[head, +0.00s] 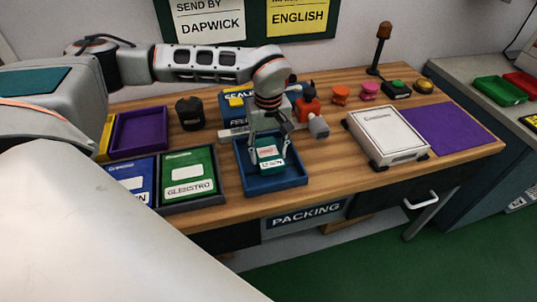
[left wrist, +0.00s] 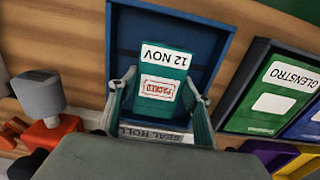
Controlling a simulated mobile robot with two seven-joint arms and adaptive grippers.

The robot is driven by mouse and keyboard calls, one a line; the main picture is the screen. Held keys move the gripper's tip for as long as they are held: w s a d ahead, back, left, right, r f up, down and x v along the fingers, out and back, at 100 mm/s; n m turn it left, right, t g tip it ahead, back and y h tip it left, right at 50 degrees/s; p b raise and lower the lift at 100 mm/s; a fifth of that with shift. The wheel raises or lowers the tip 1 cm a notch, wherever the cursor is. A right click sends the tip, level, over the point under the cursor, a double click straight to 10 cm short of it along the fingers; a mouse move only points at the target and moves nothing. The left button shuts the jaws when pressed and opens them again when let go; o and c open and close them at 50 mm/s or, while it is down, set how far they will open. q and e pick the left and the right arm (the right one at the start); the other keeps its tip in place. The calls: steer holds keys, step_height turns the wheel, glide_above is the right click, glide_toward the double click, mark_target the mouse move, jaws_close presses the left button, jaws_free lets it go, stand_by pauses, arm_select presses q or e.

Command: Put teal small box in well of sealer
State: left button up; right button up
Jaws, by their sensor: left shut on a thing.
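My left gripper (head: 268,158) is shut on the teal small box (head: 268,163), which has a white label and a red stamp. In the left wrist view the same box (left wrist: 164,88) sits between the two fingers, its label reading "12 NOV". The box is over or inside a blue open tray (head: 304,180); whether it touches the floor cannot be told. I cannot tell which part is the sealer's well. My right gripper is not in view.
Left of the tray lie a green box (head: 190,172) marked "GLENSTRO" and a blue one. An orange part with a grey knob (head: 319,127) stands close behind the tray. A white device (head: 385,130) and a purple mat (head: 448,130) are to the right.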

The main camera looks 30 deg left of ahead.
mark_target(268, 153)
arm_select(q)
steer(key=shift+f, duration=0.65)
steer(key=o, duration=1.2)
steer(key=shift+f, duration=0.1)
steer(key=shift+c, duration=0.2)
steer(key=shift+r, duration=0.4)
step_height(268, 153, up, 12)
steer(key=shift+f+p, duration=0.25)
steer(key=shift+p, duration=0.2)
